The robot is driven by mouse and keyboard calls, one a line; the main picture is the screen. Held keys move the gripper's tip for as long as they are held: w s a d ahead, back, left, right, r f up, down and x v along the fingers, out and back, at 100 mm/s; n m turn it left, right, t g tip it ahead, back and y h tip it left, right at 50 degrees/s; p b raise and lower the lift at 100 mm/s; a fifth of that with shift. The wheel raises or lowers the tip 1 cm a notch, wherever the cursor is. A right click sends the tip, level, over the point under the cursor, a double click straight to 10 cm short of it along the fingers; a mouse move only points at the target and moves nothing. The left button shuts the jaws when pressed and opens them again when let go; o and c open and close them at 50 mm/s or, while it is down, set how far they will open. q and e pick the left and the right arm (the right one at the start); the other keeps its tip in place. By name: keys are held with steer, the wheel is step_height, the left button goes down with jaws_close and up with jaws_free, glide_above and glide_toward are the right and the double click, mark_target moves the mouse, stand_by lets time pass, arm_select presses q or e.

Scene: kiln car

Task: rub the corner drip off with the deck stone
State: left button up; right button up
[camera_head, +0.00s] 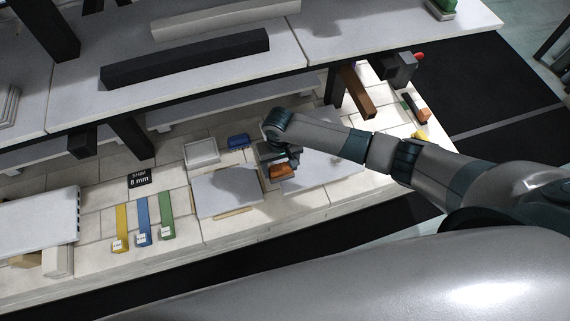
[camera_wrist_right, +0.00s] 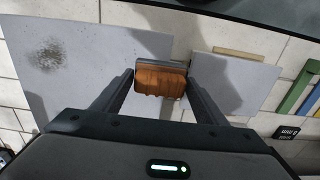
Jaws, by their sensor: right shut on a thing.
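My right gripper (camera_head: 278,164) is shut on a small block with an orange-brown face and a grey layer, which looks like the deck stone (camera_head: 279,171). In the right wrist view the deck stone (camera_wrist_right: 160,80) sits between the two fingers (camera_wrist_right: 160,92). It is above the gap between two grey slabs; I cannot tell whether it touches either. The left slab (camera_head: 227,190) has wooden strips at its edges. The right slab (camera_head: 325,165) is partly behind my arm. In the wrist view it bears a dark speckled patch (camera_wrist_right: 47,56). I cannot make out a corner drip. My left gripper is not in view.
Yellow (camera_head: 121,226), blue (camera_head: 142,220) and green (camera_head: 166,214) strips lie left of the slabs, below a shim sign (camera_head: 139,179). A white tray (camera_head: 202,152) and a blue object (camera_head: 238,141) lie behind. A raised grey deck (camera_head: 210,72) with dark posts overhangs the back.

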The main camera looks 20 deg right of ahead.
stand_by(0.3)
steer(key=s+p, duration=0.2)
steer(key=shift+s+r+p, duration=0.15)
steer(key=shift+s+p, duration=0.15)
steer(key=shift+s+d+p, duration=0.1)
steer(key=shift+s+p, duration=0.65)
steer(key=shift+s, duration=0.15)
steer(key=shift+s+p, duration=0.3)
steer(key=shift+s, duration=0.25)
step_height(320, 180, up, 2)
steer(key=p, duration=0.3)
steer(key=shift+r, duration=0.35)
steer(key=shift+w+r, duration=0.1)
steer(key=shift+r, duration=1.95)
